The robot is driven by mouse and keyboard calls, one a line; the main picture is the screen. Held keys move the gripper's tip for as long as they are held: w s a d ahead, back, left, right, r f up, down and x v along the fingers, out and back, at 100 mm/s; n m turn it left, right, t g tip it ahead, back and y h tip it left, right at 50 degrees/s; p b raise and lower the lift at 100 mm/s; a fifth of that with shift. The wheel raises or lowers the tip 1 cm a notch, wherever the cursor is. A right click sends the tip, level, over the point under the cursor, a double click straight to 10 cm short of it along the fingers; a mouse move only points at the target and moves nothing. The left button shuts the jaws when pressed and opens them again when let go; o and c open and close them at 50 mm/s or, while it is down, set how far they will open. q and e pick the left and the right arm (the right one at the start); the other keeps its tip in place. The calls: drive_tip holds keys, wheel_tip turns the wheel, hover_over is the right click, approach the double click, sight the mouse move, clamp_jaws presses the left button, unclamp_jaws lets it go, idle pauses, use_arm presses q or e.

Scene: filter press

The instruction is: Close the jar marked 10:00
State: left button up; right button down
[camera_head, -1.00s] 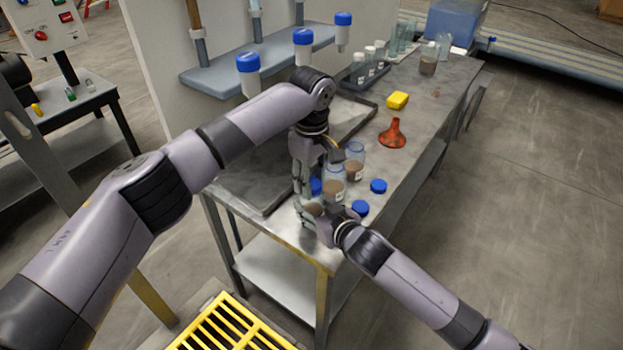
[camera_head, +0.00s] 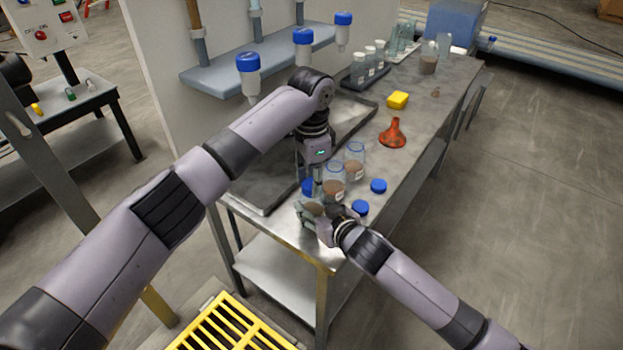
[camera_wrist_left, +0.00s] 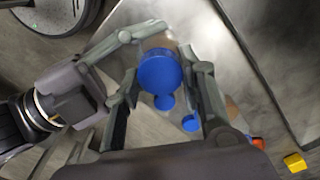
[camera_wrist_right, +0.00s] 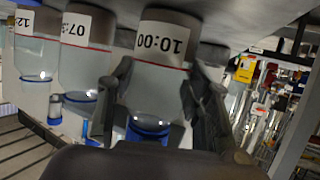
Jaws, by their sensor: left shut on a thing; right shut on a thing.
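The jar marked 10:00 (camera_wrist_right: 162,42) stands at the near end of the bench with brown matter in its bottom. It shows upside down in the right wrist view and partly hidden in the head view (camera_head: 312,208). My right gripper (camera_wrist_right: 160,88) is shut around its side. My left gripper (camera_head: 311,188) points down over this jar, shut on a blue lid (camera_wrist_left: 160,72). The lid (camera_head: 307,187) is at the jar's mouth; I cannot tell whether it is seated or just above. My left fingers (camera_wrist_left: 165,80) sit either side of the lid.
Beside it stand the 07:30-like marked jar (camera_wrist_right: 88,28) and another open jar (camera_head: 355,165). Two loose blue lids (camera_head: 360,207) (camera_head: 378,186) lie to the right. An orange funnel (camera_head: 394,135) and yellow block (camera_head: 398,100) stand farther back. A shallow tray (camera_head: 265,195) lies left.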

use_arm(q)
drive_tip(key=m, duration=0.6)
drive_tip(key=shift+m, duration=0.4)
drive_tip(key=o, duration=1.3)
drive_tip(key=shift+r, duration=2.25)
drive_tip(key=shift+c, duration=0.3)
wheel_tip(320, 180, up, 2)
drive_tip(key=n, duration=0.6)
drive_tip(key=shift+n, duration=0.3)
drive_tip(key=n, duration=0.2)
drive_tip(key=r+n, duration=0.1)
drive_tip(key=n, duration=0.3)
drive_tip(key=shift+r, duration=0.25)
